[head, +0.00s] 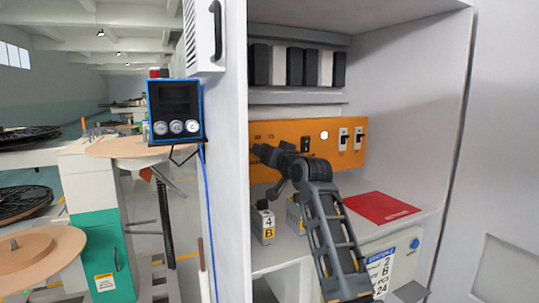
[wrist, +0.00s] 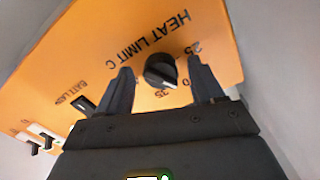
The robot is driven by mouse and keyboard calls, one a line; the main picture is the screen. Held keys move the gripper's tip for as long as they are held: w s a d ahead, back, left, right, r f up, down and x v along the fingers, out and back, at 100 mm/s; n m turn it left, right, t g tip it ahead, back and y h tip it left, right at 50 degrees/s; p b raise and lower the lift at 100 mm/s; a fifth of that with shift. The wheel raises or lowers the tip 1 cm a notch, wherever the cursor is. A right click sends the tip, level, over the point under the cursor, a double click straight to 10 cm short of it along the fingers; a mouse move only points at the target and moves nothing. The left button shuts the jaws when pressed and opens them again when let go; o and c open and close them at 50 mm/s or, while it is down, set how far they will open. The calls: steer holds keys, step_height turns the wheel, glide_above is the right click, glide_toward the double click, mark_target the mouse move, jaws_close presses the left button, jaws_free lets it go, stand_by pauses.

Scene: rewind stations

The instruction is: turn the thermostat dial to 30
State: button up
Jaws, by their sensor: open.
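The thermostat dial (wrist: 160,70) is a round black knob on the orange panel (wrist: 75,55), below the words HEAT LIMIT C in the wrist view. The numbers 25 and 35 show near it; a number between them is partly hidden by a finger. I cannot tell which number the dial points at. My gripper (wrist: 160,66) is open, with one finger on either side of the dial; I cannot tell if they touch it. In the head view my gripper (head: 260,152) is at the left part of the orange panel (head: 280,133) and hides the dial.
The panel also carries a black switch (head: 306,144), a white round part (head: 324,135) and two toggle switches (head: 343,139). Below lie a red mat (head: 385,207) and small labelled boxes (head: 263,226). The cabinet's left wall (head: 228,190) stands close to my gripper.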

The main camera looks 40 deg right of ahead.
steer(key=b+v, duration=0.1)
steer(key=v, duration=0.6)
steer(key=shift+s, duration=0.4)
steer(key=shift+a, duration=0.15)
